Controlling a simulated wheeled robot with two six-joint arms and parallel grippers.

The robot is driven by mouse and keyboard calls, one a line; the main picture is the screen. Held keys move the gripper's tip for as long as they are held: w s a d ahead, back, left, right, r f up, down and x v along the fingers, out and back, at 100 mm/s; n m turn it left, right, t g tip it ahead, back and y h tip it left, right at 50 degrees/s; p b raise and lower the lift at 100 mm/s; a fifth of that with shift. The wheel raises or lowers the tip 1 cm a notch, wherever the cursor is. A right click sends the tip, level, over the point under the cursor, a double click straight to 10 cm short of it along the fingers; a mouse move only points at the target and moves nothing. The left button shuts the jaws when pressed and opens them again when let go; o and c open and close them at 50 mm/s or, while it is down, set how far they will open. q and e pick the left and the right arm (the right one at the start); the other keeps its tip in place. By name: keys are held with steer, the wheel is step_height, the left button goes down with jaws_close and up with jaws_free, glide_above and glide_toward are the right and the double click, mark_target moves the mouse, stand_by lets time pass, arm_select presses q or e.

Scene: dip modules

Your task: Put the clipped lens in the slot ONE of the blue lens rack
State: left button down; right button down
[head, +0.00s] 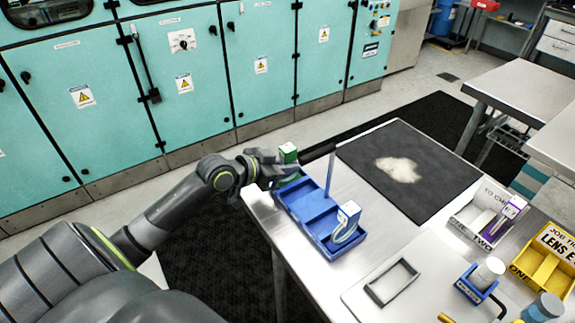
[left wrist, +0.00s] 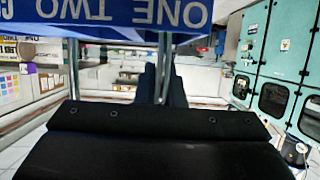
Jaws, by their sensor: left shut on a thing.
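The blue lens rack (head: 318,222) lies along the left edge of the metal table. A blue-and-white clip with a pale ring (head: 347,217) stands at its near end. My left gripper (head: 282,166) is at the rack's far end and shut on a green-and-white piece (head: 288,152), which looks like the clipped lens; its lower part is mostly hidden. More green shows just under the jaws. The left wrist view shows a blue face with upside-down ONE and TWO labels (left wrist: 150,14), close at the top. My right gripper is not in view.
A thin blue post (head: 331,172) rises by the rack. Right of it are a dark mat (head: 420,190) with a pale patch, a white TO CHECK tray (head: 462,226) with a purple clip, a yellow rack (head: 545,268), and a white board (head: 368,310) with a grey frame.

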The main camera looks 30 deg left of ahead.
arm_select(q)
steer(key=c, duration=1.5)
jaws_free()
steer(key=shift+f, duration=0.1)
steer(key=shift+s+r, duration=0.1)
steer(key=shift+r, duration=0.15)
steer(key=shift+s+a, duration=0.2)
steer(key=shift+s, duration=0.1)
steer(key=shift+p+v, duration=1.45)
steer(key=shift+v, duration=4.15)
steer(key=shift+d, duration=0.1)
